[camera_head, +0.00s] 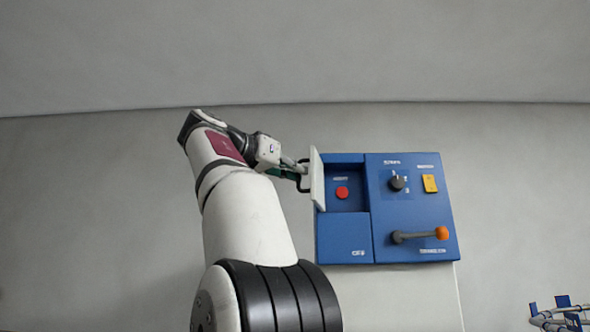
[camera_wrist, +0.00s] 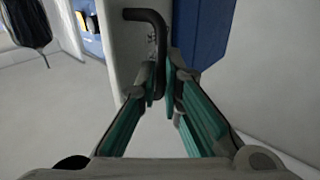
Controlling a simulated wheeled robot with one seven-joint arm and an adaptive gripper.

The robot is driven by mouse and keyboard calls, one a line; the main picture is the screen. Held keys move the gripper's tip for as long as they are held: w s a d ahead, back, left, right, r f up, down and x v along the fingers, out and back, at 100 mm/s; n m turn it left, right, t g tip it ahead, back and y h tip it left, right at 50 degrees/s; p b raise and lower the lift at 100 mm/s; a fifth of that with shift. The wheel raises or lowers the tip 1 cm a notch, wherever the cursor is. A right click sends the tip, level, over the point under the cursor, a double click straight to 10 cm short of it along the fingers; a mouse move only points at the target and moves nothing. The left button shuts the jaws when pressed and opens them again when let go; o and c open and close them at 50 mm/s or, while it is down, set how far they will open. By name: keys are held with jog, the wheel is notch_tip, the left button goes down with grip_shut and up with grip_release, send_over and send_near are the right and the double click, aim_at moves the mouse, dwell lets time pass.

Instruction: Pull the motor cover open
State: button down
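The motor cover (camera_head: 317,180) is a white panel at the left edge of a blue control box (camera_head: 345,235). It stands swung out, nearly edge-on in the head view, and the recess with a red button (camera_head: 342,193) beside it is exposed. The cover's white face (camera_wrist: 122,45) fills the upper middle of the wrist view. Its black bent handle (camera_wrist: 150,18) runs down between my fingertips. My gripper (camera_wrist: 161,90) has its green-padded fingers closed around the handle's lower part. In the head view my gripper (camera_head: 290,171) is left of the cover, partly hidden by my wrist.
The box also carries a black rotary knob (camera_head: 397,183), a yellow switch (camera_head: 430,184) and a lever with an orange ball (camera_head: 441,233). A rack with blue parts (camera_head: 566,312) stands at the lower right. A dark hanging item (camera_wrist: 28,24) shows in the wrist view. Space left of my arm is clear.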

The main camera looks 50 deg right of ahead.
jog(key=c, duration=1.8)
grip_release()
jog(key=shift+d+f, duration=0.1)
jog(key=shift+d, duration=0.15)
jog(key=shift+o, duration=0.2)
jog(key=shift+a, duration=0.1)
jog(key=a, duration=1.2)
jog(key=shift+w, duration=0.15)
